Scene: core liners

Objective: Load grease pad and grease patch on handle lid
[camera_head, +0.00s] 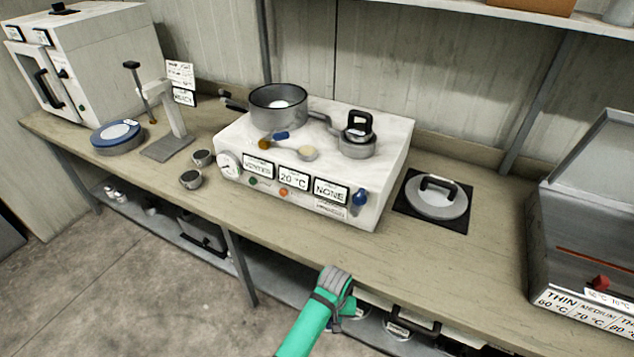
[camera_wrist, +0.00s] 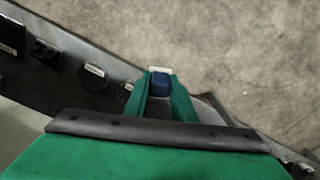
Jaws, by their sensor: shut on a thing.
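My gripper (camera_wrist: 161,82) is shut on a small dark blue block with a pale end (camera_wrist: 160,89), held between the green fingers in the wrist view. In the head view my green and grey arm (camera_head: 322,312) is low in front of the bench edge, and its fingertips cannot be made out. A round grey lid with a black handle (camera_head: 440,206) lies flat on a black square mat at the bench's right, apart from my gripper. I cannot tell whether the held block is the grease pad. No grease patch can be made out on the lid.
A white heater unit (camera_head: 330,165) carries a grey pot (camera_head: 278,101), a small black-handled pot (camera_head: 358,146) and small loose pieces. A metal box with an open lid (camera_head: 590,255) stands at the right. A low shelf under the bench (camera_head: 265,275) holds several items. The bench front is clear.

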